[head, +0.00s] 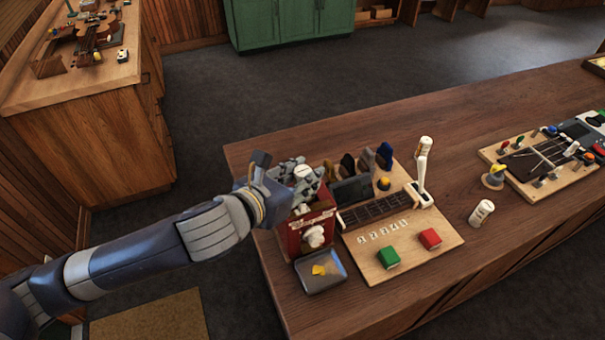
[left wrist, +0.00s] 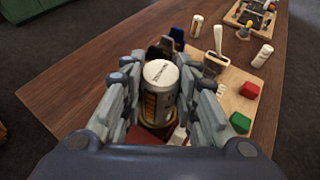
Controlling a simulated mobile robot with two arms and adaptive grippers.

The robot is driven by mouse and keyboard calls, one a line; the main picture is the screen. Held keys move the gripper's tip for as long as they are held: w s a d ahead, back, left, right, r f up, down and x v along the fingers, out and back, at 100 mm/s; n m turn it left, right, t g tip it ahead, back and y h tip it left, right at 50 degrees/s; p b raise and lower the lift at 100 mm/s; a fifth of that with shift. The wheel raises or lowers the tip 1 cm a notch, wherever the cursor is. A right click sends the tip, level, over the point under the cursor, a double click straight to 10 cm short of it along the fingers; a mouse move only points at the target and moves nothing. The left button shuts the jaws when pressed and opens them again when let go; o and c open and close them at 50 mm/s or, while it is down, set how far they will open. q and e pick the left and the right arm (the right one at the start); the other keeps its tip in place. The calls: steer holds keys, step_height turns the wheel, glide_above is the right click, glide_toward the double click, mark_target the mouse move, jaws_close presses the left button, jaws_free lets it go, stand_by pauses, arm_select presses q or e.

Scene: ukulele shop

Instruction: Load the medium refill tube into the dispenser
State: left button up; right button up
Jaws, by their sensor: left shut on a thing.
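My left gripper (head: 304,180) is shut on a refill tube (left wrist: 160,85) with a white top and a printed label I cannot read. The tube's white top (head: 303,171) also shows between the fingers in the head view. The tube is about upright over the red dispenser (head: 292,238), which has a white emblem on its front. A brass-coloured ring (left wrist: 158,127) shows at the tube's lower end; I cannot tell whether the tube is inside it. A second tube (head: 426,146) is up by a white stand, and a third (head: 481,213) stands on the counter. My right gripper is out of view.
A grey tray (head: 330,283) with yellow picks sits before the dispenser. A wooden board (head: 437,250) right of it carries a fretboard, green button (head: 388,258) and red button (head: 430,238). Dark upright pieces stand behind. Another gadget board (head: 530,185) lies far right.

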arm_select(q)
steer(key=shift+r+p, duration=0.1)
steer(key=shift+p, duration=0.25)
stand_by(0.7)
steer(key=shift+f+b, duration=0.5)
steer(key=shift+f, duration=0.4)
stand_by(0.4)
steer(key=o, duration=0.7)
steer(key=shift+o, duration=0.2)
steer(key=shift+r, duration=0.1)
steer(key=shift+p+v, duration=0.95)
steer(key=shift+v, duration=0.55)
steer(key=p+v, duration=0.3)
steer(key=v, duration=0.5)
steer(key=shift+a, duration=0.1)
